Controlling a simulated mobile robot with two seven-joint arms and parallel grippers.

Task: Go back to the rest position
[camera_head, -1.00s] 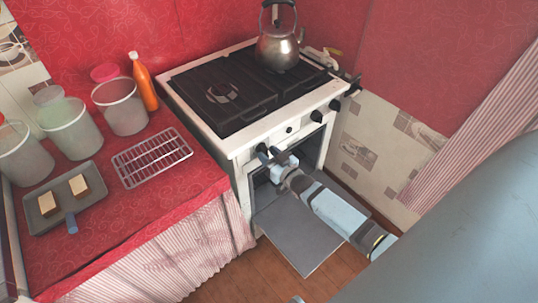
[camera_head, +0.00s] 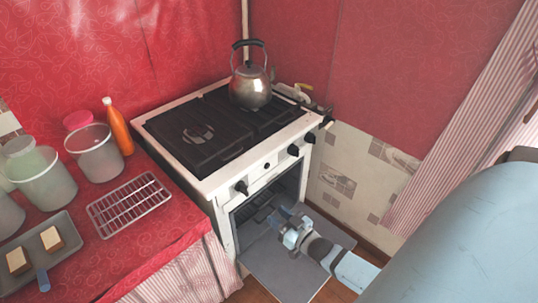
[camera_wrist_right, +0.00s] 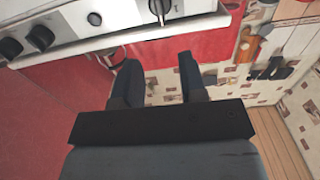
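My right gripper (camera_head: 288,222) is in front of the white stove (camera_head: 215,185), above its lowered oven door (camera_head: 285,272). In the right wrist view its two dark fingers (camera_wrist_right: 161,82) stand apart with nothing between them. The stove's front panel and knobs show beyond the fingertips. The right forearm reaches in from the lower right of the head view. My left gripper is in neither view now.
A kettle (camera_head: 251,88) stands on the stove top. On the red counter at left are a wire rack (camera_head: 128,203), a tray (camera_head: 68,224) with two pale-topped pieces, an orange bottle (camera_head: 117,128) and several canisters. A patterned wall (camera_head: 345,175) stands to the right.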

